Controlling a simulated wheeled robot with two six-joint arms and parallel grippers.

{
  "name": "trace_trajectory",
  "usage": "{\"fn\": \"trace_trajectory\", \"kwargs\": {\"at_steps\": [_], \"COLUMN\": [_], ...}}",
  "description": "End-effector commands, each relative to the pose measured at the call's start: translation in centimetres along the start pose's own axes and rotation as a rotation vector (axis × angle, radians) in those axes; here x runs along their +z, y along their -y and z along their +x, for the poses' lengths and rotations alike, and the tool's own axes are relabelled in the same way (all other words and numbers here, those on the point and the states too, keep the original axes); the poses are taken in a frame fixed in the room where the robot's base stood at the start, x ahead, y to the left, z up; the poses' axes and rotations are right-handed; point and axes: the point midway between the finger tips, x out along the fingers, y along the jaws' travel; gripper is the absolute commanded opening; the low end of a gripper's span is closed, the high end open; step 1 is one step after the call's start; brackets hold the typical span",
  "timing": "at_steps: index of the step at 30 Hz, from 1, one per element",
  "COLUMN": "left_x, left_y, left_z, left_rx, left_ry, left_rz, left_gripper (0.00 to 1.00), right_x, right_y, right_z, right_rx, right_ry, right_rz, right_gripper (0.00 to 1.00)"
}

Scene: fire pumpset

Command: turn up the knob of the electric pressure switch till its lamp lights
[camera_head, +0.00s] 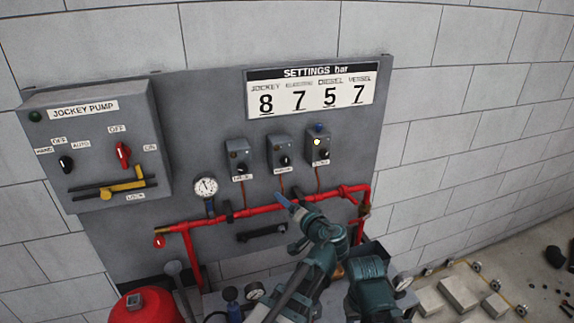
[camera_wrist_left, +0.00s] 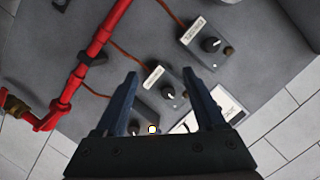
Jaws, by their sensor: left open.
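The electric pressure switch is the middle of three small grey boxes on the panel (camera_head: 279,146). Its black knob (camera_head: 285,161) has a white pointer mark; no lit lamp shows on this box. In the left wrist view its knob (camera_wrist_left: 168,92) lies between my left gripper's fingers, beyond the tips. My left gripper (camera_head: 283,200) is open and empty, below the switch boxes in the head view. It also shows in the left wrist view (camera_wrist_left: 160,74), its fingers apart on either side of the middle box. Contact with the knob is not visible. My right gripper is not visible.
A red pipe (camera_head: 262,209) and pressure gauge (camera_head: 206,187) lie below. The settings board (camera_head: 310,90) hangs above. The jockey pump box (camera_head: 95,130) protrudes left.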

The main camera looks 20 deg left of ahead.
Motion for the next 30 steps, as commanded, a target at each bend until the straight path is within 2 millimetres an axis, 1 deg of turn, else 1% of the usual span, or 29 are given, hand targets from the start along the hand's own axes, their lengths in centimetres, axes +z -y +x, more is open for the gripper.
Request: {"fn": "trace_trajectory", "kwargs": {"at_steps": [1, 2, 3, 6, 9, 12, 18, 23, 24, 27, 30], "left_x": [3.0, 4.7, 7.0, 11.8, 15.0, 17.1, 19.8, 21.6, 22.1, 22.9, 23.2], "left_y": [0.2, 0.0, -0.3, -1.6, -3.0, -4.4, -7.1, -9.6, -10.5, -12.4, -13.5], "left_z": [0.6, 0.8, 1.0, 0.4, -0.9, -2.4, -5.8, -9.1, -10.2, -12.5, -13.5], "left_rx": [0.034, 0.063, 0.106, 0.226, 0.342, 0.443, 0.625, 0.769, 0.808, 0.868, 0.854], "left_ry": [0.101, 0.164, 0.247, 0.428, 0.555, 0.641, 0.755, 0.815, 0.829, 0.845, 0.841], "left_rz": [-0.007, -0.01, -0.014, -0.017, -0.017, -0.014, 0.005, 0.039, 0.053, 0.087, 0.098], "left_gripper": [0.72, 0.72, 0.72, 0.72, 0.72, 0.72, 0.72, 0.72, 0.72, 0.72, 0.72], "right_x": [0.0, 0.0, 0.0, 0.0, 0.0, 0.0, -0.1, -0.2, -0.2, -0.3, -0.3], "right_y": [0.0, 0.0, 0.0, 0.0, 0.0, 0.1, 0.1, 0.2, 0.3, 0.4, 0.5], "right_z": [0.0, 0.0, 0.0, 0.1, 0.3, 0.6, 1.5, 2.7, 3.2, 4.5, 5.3], "right_rx": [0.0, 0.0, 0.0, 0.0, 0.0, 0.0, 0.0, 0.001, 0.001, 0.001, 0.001], "right_ry": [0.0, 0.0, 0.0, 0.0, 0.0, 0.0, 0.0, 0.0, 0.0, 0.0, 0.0], "right_rz": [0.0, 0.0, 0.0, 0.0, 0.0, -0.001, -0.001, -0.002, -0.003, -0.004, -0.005], "right_gripper": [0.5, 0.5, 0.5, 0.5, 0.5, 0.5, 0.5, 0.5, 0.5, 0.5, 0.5]}}
